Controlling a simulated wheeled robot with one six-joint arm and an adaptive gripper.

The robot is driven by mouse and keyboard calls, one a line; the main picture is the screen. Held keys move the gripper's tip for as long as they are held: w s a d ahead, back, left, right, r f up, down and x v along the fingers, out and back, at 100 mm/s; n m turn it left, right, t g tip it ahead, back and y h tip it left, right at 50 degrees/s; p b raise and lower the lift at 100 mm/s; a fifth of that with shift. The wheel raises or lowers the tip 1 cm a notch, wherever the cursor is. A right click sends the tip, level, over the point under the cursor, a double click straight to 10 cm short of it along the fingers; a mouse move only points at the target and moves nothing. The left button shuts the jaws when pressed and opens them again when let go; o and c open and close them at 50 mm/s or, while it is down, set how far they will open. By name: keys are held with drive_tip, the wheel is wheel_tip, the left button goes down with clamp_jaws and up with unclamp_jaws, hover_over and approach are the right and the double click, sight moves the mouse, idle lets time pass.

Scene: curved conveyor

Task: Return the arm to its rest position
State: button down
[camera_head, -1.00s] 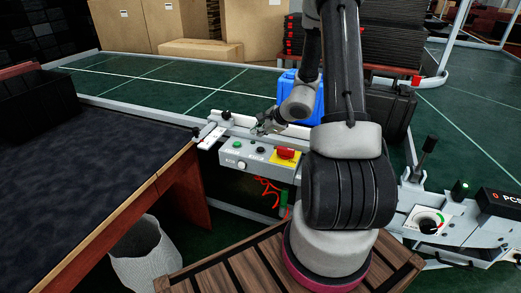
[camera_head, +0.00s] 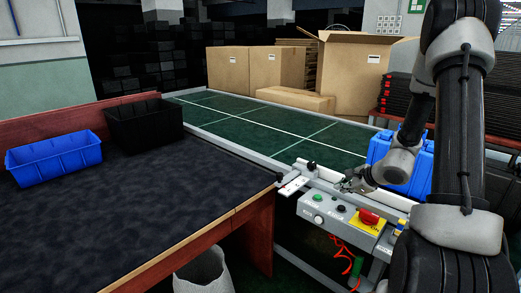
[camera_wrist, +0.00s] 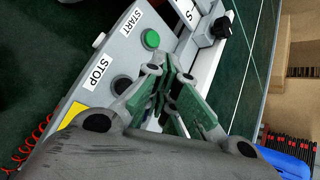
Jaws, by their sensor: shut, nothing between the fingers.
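My gripper (camera_head: 350,183) hangs at the end of my folded arm at the right of the head view, over the conveyor's near rail. Its fingers are shut and empty. In the wrist view my gripper (camera_wrist: 172,90) shows its green-padded fingers close together, in front of the control box. The grey control box (camera_head: 322,219) sits just below it in the head view, with a green button (camera_head: 317,197) and a red stop knob (camera_head: 368,216). The green START button (camera_wrist: 151,39) shows beyond the fingers in the wrist view. I cannot tell the exact gap to the box.
The green conveyor (camera_head: 262,130) runs behind the box, with cardboard boxes (camera_head: 271,69) beyond. A blue crate (camera_head: 408,165) stands close behind my arm. The dark table (camera_head: 150,205) at left holds a blue bin (camera_head: 54,158) and a black bin (camera_head: 145,123). A wastebasket (camera_head: 204,272) stands below.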

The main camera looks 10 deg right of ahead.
drive_tip(key=s+a+r+n+g+y, duration=0.25)
drive_tip(key=s+r+n, duration=0.2)
drive_tip(key=s, duration=0.45)
drive_tip(key=s+a+r+n+g+y, duration=0.1)
drive_tip(key=s+a+r+n+g, duration=0.25)
drive_tip(key=s+n, duration=0.4)
drive_tip(key=s+r+n+t+h, duration=0.1)
drive_tip(key=s+r+n+h, duration=0.2)
drive_tip(key=s+r+n, duration=0.2)
drive_tip(key=s+r+n+h, duration=0.3)
drive_tip(key=s+r+n, duration=0.3)
drive_tip(key=s+r, duration=0.3)
wheel_tip(320, 180, up, 5)
drive_tip(key=shift+f+t+h, duration=0.2)
drive_tip(key=shift+t+h, duration=0.15)
drive_tip(key=shift+t, duration=0.05)
